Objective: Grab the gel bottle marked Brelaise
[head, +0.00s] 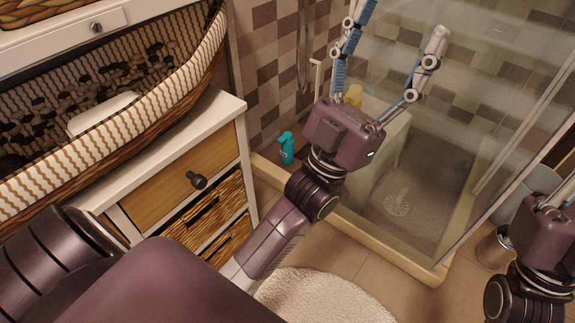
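No label marked Brelaise can be read in this view.
A white cabinet with wooden and wicker drawers (178,172) stands at left, with a lined wicker basket (190,72) on top. The shower has glass panels and a raised rim (385,255). A metal bin (495,248) stands at right. A round cream rug (320,295) lies on the floor.

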